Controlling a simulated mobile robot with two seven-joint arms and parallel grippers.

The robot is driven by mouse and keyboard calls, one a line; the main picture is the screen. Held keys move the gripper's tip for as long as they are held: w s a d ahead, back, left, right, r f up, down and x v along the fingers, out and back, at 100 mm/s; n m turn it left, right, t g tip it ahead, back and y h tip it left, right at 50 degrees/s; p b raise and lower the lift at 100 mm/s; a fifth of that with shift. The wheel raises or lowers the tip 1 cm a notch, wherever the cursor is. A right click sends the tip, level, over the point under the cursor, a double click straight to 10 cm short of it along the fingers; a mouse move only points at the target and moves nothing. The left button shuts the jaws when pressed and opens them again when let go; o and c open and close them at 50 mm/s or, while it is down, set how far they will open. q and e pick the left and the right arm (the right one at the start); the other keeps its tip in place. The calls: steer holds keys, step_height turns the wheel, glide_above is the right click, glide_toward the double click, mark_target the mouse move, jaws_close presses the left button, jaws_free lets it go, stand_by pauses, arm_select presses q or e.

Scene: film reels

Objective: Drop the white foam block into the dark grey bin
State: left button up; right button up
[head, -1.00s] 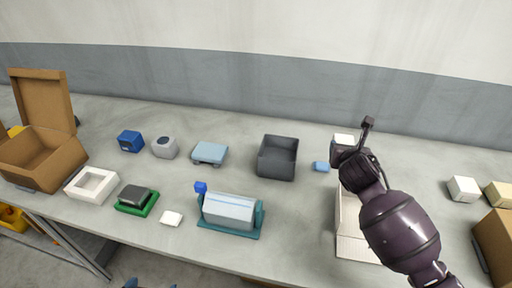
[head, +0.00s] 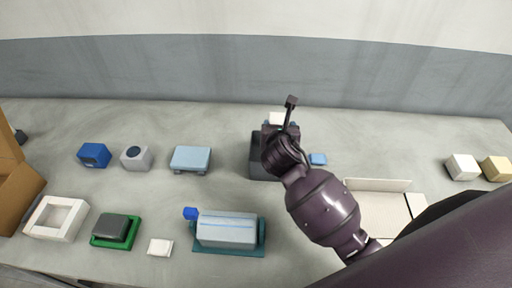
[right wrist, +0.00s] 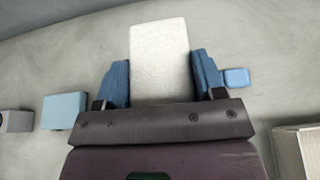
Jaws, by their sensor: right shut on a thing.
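The white foam block (head: 277,118) is held by my right gripper (head: 281,127), and its top shows past the gripper in the head view. In the right wrist view the block (right wrist: 160,62) stands between the two blue fingers of the gripper (right wrist: 161,85), which are shut on it. The dark grey bin (head: 258,163) stands on the table, partly hidden behind my right gripper and wrist. The gripper overlaps the bin's right and far part in the head view; its height above the bin is hard to tell. The bin is hidden in the right wrist view. My left gripper is not in view.
A small blue block (head: 318,159) lies just right of the bin, and a light blue box (head: 191,159) stands to its left. A teal-based machine (head: 227,231) is in front. An open white box (head: 380,208) lies partly under my right arm.

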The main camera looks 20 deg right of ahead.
steer(key=shift+f, duration=3)
steer(key=o, duration=1)
steer(key=shift+c, duration=0.2)
steer(key=v, duration=1.1)
steer(key=shift+f, duration=0.1)
